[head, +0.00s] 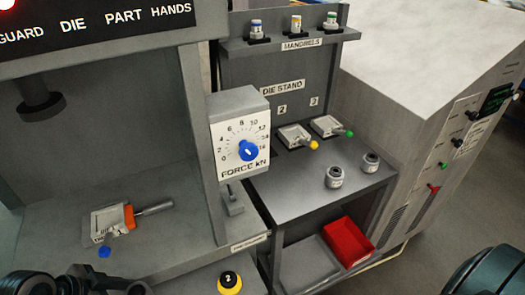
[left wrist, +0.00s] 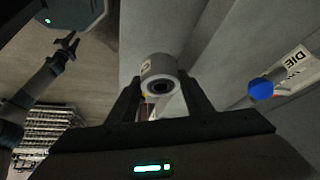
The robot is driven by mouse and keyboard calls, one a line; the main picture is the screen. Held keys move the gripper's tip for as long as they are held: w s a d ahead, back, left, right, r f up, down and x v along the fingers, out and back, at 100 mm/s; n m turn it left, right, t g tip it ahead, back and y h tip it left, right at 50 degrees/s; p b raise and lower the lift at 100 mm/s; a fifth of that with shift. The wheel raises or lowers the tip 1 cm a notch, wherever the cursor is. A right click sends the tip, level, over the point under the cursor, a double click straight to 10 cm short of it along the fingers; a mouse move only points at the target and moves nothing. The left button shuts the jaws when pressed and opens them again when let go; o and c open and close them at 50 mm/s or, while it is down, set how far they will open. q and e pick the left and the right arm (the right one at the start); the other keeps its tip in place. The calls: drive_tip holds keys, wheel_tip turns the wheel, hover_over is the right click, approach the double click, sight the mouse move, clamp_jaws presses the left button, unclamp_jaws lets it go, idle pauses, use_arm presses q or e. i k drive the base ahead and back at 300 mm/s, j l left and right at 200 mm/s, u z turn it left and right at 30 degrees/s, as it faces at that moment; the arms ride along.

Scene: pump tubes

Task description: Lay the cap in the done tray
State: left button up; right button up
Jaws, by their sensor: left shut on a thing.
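My left gripper (left wrist: 158,82) is shut on a grey cylindrical cap (left wrist: 158,66) with a dark hole in its end, seen in the left wrist view. In the head view dark parts of my left arm show at the bottom left, and the held cap cannot be made out. A red tray (head: 347,241) lies low at the lower right, beside a flat grey tray or shelf (head: 312,262); no label tells which is the done tray. My right gripper (left wrist: 68,43) shows small and dark at the left of the wrist view, its jaw state unclear.
Two grey cylinders (head: 334,178) (head: 370,163) stand on the die stand's table (head: 300,205). Two die blocks (head: 294,136) (head: 328,125) lie behind them. A press frame with a force dial (head: 240,135) stands left. A yellow-black button (head: 230,283) is at the front.

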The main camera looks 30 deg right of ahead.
sight(307, 273)
drive_tip(key=k+l, duration=0.1)
drive_tip(key=l, duration=0.9)
drive_tip(key=k+l, duration=0.1)
drive_tip(key=l, duration=1.95)
drive_tip(key=k, duration=0.05)
